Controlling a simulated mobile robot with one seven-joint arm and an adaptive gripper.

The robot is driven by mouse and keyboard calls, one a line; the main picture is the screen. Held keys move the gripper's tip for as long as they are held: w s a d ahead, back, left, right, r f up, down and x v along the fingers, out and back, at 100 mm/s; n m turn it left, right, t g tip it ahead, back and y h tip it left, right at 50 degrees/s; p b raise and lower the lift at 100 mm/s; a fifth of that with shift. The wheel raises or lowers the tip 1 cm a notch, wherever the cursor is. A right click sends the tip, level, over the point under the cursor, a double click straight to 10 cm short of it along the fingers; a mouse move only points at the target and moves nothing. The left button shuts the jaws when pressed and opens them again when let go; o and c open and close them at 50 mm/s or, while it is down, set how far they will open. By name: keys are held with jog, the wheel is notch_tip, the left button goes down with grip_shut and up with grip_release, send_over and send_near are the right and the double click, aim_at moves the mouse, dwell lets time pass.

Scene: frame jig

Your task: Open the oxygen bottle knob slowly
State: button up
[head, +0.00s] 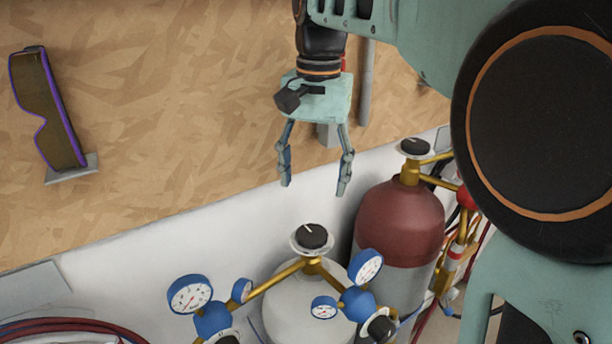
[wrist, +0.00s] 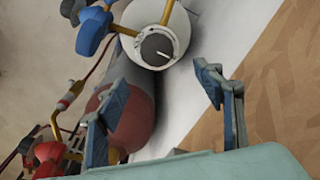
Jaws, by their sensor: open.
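In the head view a white bottle (head: 303,305) stands at the bottom centre with a black knob (head: 311,237) on top, marked by a white line. A red and grey bottle (head: 400,222) stands to its right with a similar black knob (head: 415,147). Which one is the oxygen bottle I cannot tell from any label. My gripper (head: 314,190) points down, open and empty, above the white bottle's knob and apart from it. In the wrist view the white bottle's knob (wrist: 157,49) shows beyond and between the open fingers (wrist: 150,105).
Blue gauges (head: 189,294) and brass pipes flank the white bottle's knob. More brass fittings and a red part (head: 466,197) stand right of the red bottle. A wooden board (head: 150,110) with hanging goggles (head: 47,108) is behind. Coiled hoses (head: 65,327) lie at lower left.

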aim_at(312, 232)
jog(key=shift+n, duration=0.4)
jog(key=f, duration=1.1)
jog(key=shift+s+a, duration=0.1)
jog(key=shift+s, duration=0.15)
jog(key=shift+r, duration=0.1)
jog(key=c, duration=1.2)
